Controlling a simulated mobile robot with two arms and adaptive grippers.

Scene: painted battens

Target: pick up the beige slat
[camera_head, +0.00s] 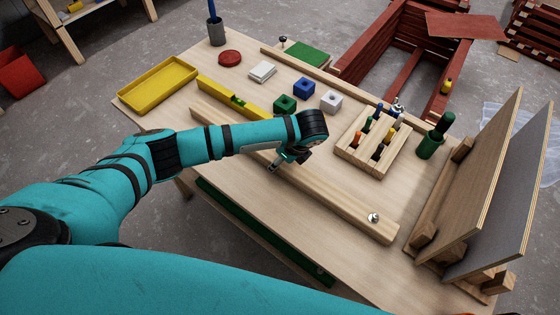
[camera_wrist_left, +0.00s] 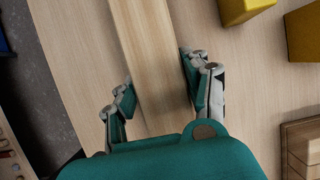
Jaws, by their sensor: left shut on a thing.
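The beige slat (camera_head: 335,197) is a long, pale wooden batten running diagonally across the workbench, from behind my left forearm to the front right. My left gripper (camera_head: 288,160) is shut on the slat near its middle, and the forearm hides part of it. In the left wrist view the slat (camera_wrist_left: 155,60) runs up the picture between the two fingers of the gripper (camera_wrist_left: 158,88). I cannot tell whether the slat is clear of the bench top. My right gripper is out of view.
The workbench (camera_head: 240,180) holds a yellow tray (camera_head: 157,84), a yellow level (camera_head: 215,92), small blocks and a wooden tool rack (camera_head: 350,155). A small metal knob (camera_head: 374,217) shows at the slat's right end. Upright boards (camera_head: 475,185) stand at the right.

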